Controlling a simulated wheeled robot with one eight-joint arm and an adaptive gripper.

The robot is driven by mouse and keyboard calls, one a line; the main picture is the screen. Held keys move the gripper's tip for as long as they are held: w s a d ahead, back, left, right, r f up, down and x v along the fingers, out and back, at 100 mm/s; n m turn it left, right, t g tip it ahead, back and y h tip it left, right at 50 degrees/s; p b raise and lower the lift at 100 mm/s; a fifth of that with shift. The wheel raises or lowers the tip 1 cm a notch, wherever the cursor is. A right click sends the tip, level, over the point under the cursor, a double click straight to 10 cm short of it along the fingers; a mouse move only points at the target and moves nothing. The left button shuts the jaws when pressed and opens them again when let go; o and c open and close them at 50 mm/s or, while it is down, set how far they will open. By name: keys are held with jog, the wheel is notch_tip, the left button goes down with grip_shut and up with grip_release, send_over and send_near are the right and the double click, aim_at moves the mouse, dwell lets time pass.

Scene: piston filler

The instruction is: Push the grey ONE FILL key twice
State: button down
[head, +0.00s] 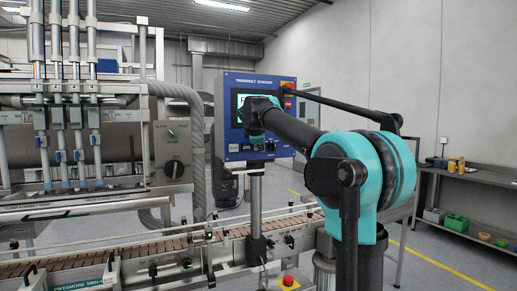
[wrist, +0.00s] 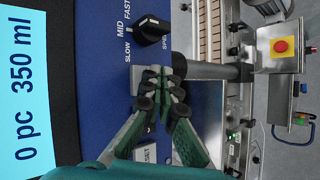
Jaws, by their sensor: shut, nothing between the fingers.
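The blue control panel (head: 229,110) faces me, with a row of keys and a knob under its screen. A grey key (head: 246,147), apparently the ONE FILL key, is second from the left in that row; its lettering is too small to read. In the wrist view, part of a grey key (wrist: 140,74) shows beside and behind my fingertips, its lettering covered. My gripper (wrist: 163,92) is shut and empty, its fingertips over this key between the RESET key (wrist: 148,153) and the speed knob (wrist: 153,29). Whether the tips touch the key cannot be told. My gripper (head: 256,136) also shows against the panel in the head view.
The panel screen (wrist: 22,90) reads "0 pc 350 ml". A post (head: 255,200) rises below the panel. Filling nozzles (head: 95,150) stand left; a bench (head: 480,176) stands right.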

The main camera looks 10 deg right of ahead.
jog(key=shift+w, duration=0.1)
dwell(0.4)
jog(key=shift+w+a, duration=0.1)
jog(key=shift+w, duration=0.2)
jog(key=shift+w+a, duration=0.15)
jog(key=shift+w, duration=0.25)
dwell(0.7)
jog(key=shift+s, duration=0.1)
jog(key=shift+s+d, duration=0.25)
jog(key=shift+s, duration=0.45)
jog(key=shift+s+d, duration=0.25)
jog(key=shift+s, duration=0.55)
jog(key=shift+s+d, duration=0.25)
jog(key=shift+s, duration=0.55)
jog(key=shift+s+d, duration=0.25)
jog(key=shift+s, duration=0.55)
dwell(0.4)
